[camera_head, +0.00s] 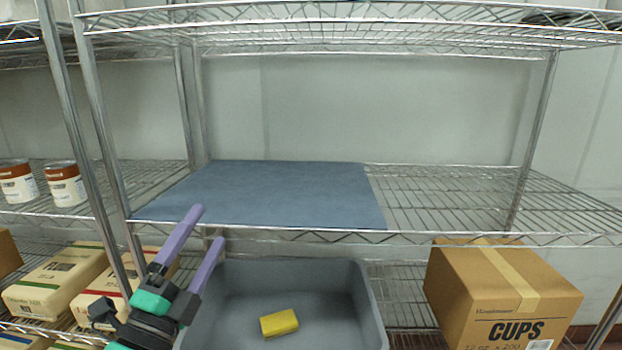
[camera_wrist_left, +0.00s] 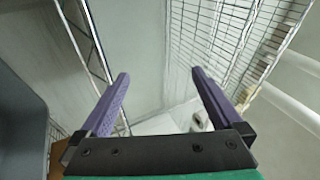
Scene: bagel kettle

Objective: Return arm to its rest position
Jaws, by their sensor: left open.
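My left gripper (camera_head: 209,226) is open and empty. Its two purple fingers point up, in front of the wire shelf's front edge and at the left side of a grey bin. The left wrist view shows the same fingers (camera_wrist_left: 160,80) spread apart with nothing between them. My right gripper is in neither view.
The grey bin (camera_head: 366,300) holds a yellow block (camera_head: 279,323). A blue mat (camera_head: 270,190) lies bare on the wire shelf (camera_head: 450,195). A cardboard cups box (camera_head: 500,295) stands at the right. Cans (camera_head: 65,184) and bags (camera_head: 60,280) are on the left racks, near a metal post (camera_head: 85,150).

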